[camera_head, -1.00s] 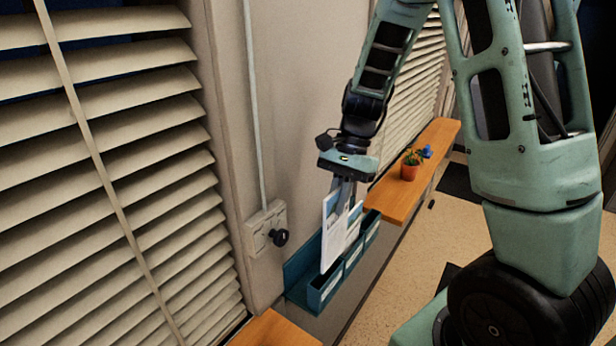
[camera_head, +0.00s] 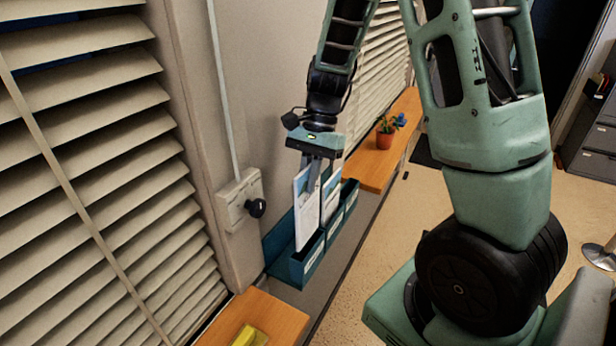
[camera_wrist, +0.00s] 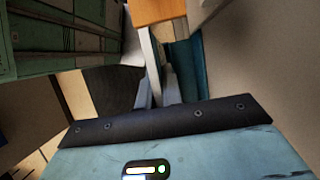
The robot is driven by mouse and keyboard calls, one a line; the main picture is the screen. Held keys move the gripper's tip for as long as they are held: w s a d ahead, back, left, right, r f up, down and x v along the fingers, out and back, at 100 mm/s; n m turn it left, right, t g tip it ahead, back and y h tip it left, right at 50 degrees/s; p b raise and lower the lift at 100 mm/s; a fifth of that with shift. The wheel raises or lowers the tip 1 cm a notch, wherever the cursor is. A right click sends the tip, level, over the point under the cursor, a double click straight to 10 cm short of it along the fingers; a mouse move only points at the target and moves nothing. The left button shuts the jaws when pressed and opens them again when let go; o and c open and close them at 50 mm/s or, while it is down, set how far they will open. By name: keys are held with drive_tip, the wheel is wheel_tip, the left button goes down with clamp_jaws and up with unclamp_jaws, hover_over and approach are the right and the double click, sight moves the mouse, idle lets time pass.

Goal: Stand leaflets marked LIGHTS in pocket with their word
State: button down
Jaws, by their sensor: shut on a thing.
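A teal rack (camera_head: 280,262) with a row of pockets is on the wall beneath my gripper. My gripper (camera_head: 313,184) points down and is shut on a white and blue leaflet (camera_head: 304,222), held upright. The leaflet's lower end is at the nearest pocket's opening; I cannot tell how far inside it is. Another leaflet (camera_head: 331,196) stands just behind it, over the middle pocket. Pale labels show on the pocket fronts, but no word is legible. The wrist view shows the held leaflet edge-on (camera_wrist: 149,55) and the teal rack (camera_wrist: 188,72) beside it.
A wooden shelf (camera_head: 375,163) beyond the rack holds a potted plant (camera_head: 385,137) and a small blue thing. A nearer wooden ledge (camera_head: 275,315) holds a yellow thing (camera_head: 250,337). A wall box with a black knob (camera_head: 240,200) sits left of the rack. Floor is open at right.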

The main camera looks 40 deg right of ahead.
drive_tip(key=shift+f+b, duration=3.45)
drive_tip(key=shift+f, duration=0.95)
drive_tip(key=c, duration=1.5)
unclamp_jaws()
drive_tip(key=shift+r, duration=0.1)
drive_tip(key=b+v, duration=0.3)
drive_tip(key=v, duration=1.4)
drive_tip(key=shift+r, duration=0.15)
